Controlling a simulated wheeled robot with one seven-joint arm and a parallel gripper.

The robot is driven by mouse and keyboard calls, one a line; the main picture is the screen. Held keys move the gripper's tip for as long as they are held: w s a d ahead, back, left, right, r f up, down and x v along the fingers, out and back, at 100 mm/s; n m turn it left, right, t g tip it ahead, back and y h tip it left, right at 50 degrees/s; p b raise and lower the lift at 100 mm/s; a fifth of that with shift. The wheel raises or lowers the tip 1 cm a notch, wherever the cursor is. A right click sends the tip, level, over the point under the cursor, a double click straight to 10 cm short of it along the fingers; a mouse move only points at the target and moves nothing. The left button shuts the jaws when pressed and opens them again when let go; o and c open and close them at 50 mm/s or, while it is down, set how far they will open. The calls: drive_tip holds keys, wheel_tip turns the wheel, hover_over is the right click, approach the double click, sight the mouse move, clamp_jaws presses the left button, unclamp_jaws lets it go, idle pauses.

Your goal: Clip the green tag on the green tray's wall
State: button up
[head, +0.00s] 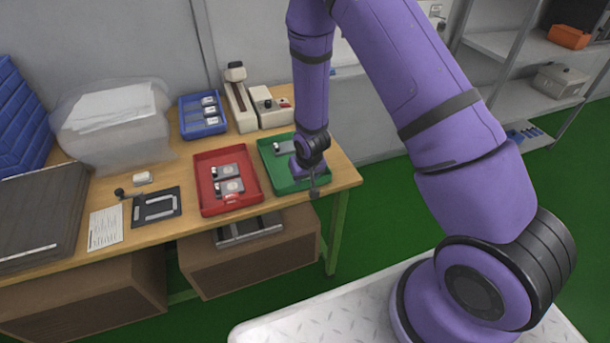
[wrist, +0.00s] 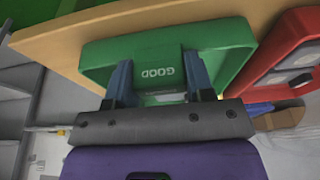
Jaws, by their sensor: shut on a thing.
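The green tray (head: 272,162) sits at the right end of the wooden bench; in the wrist view its wall (wrist: 228,36) shows upside down just beyond my fingers. The green tag (wrist: 162,66), with inverted white lettering GOOD, is between my two fingers. My gripper (wrist: 158,78) is shut on it. The tag overlaps the near tray wall in the wrist view; I cannot tell whether it is seated over the rim. In the head view my gripper (head: 314,190) is at the tray's front right edge, and the tag is not distinguishable there.
A red tray (head: 208,206) with grey devices stands left of the green tray. A grey device (head: 285,147) lies inside the green tray. A blue tray (head: 187,135) and bench instruments (head: 267,113) are behind. The bench's right edge is close to the green tray.

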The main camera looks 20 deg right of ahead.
drive_tip(key=shift+r, duration=0.45)
idle(3.1)
drive_tip(key=shift+f, duration=0.45)
idle(1.0)
drive_tip(key=o, duration=1)
drive_tip(key=shift+r, duration=3.5)
